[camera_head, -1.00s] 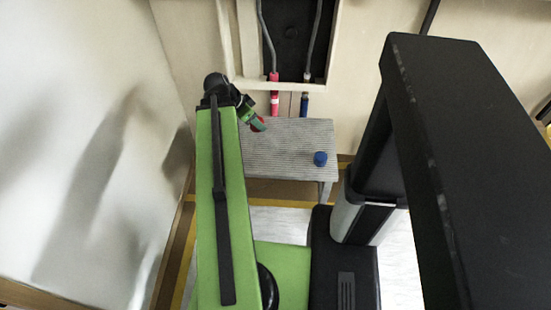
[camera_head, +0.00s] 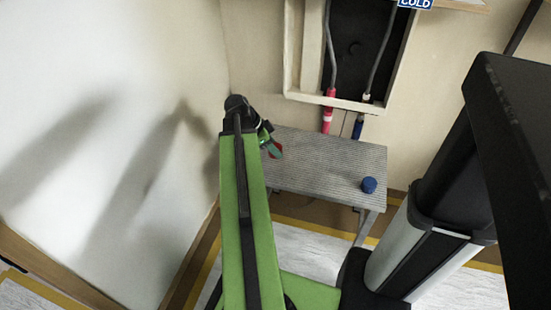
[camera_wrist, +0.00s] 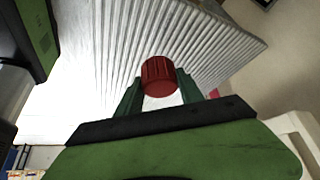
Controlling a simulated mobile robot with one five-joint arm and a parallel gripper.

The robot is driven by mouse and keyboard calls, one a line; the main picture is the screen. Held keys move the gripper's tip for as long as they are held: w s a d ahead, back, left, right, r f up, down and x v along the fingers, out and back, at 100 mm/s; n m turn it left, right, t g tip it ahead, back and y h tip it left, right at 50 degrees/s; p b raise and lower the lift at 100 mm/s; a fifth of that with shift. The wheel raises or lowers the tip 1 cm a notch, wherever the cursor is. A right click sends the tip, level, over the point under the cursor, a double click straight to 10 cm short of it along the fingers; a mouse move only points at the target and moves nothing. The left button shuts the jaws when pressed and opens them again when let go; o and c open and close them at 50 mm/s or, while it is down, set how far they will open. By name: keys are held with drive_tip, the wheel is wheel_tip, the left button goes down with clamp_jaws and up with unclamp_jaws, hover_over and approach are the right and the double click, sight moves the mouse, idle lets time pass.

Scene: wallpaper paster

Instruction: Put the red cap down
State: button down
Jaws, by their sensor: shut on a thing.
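The red cap (camera_wrist: 160,77) is ridged and round, and sits between the two green fingers of my gripper (camera_wrist: 158,88) in the wrist view. My gripper is shut on it. The ribbed bench top (camera_wrist: 110,45) fills much of the wrist view behind the cap. I cannot tell whether the cap touches the bench.
A blue cap (camera_head: 369,185) stands on the bench's right part. Behind it, a red-ended pipe (camera_head: 327,118) and a blue-ended pipe (camera_head: 358,128) hang from a wall recess. A pale wall (camera_head: 110,130) is at left. The bench middle is clear.

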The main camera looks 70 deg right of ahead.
sight(275, 162)
wheel_tip(275, 162, down, 4)
drive_tip(key=b, duration=0.4)
drive_tip(key=shift+f, duration=0.2)
drive_tip(key=shift+r, duration=0.25)
drive_tip(key=shift+f, duration=0.1)
drive_tip(key=c, duration=1.2)
unclamp_jaws()
drive_tip(key=shift+f, duration=0.1)
drive_tip(key=o, duration=0.5)
drive_tip(key=shift+c, duration=0.2)
